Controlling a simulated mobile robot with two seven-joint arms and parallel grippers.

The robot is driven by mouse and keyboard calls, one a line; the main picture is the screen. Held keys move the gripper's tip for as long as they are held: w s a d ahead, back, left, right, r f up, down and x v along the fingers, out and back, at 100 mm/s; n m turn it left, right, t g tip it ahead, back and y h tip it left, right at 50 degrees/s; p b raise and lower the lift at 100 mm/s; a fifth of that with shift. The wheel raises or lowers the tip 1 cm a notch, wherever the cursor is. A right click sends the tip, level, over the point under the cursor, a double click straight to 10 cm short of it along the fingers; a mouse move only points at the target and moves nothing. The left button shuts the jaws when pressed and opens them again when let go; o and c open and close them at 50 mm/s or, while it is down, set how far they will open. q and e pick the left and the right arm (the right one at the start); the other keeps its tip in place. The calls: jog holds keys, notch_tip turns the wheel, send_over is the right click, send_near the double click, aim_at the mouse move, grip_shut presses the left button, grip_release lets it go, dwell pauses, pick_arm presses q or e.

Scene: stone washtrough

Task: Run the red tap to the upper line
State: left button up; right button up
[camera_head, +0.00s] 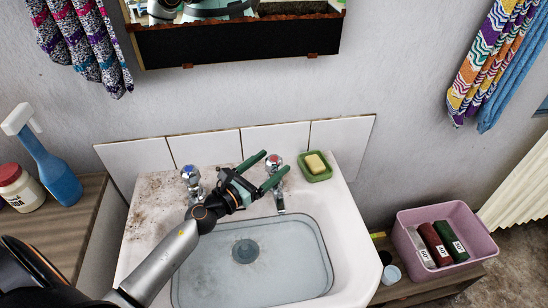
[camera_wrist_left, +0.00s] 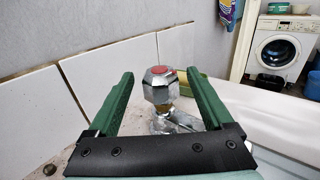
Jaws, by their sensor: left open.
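The red tap (camera_head: 274,161) is a chrome tap with a red-marked faceted knob at the back right of the white basin (camera_head: 345,262). Its knob also shows in the left wrist view (camera_wrist_left: 158,86). My left gripper (camera_head: 275,161) is open, its green fingers on either side of the knob, with a gap visible on each side in the wrist view (camera_wrist_left: 160,74). A blue-marked tap (camera_head: 190,173) stands to the left. The basin's bowl looks grey-blue, with a dark drain (camera_head: 245,251); I cannot make out the upper line or a running stream. My right gripper is not in view.
A green dish (camera_head: 314,174) with yellow soap sits right of the red tap. White tiles (camera_head: 275,138) stand close behind. A blue spray bottle (camera_head: 52,170) and jar (camera_head: 20,188) are at left. A pink bin (camera_head: 470,221) with several rolled items is at right.

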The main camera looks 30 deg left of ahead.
pick_arm(q)
jog(key=shift+x, duration=0.95)
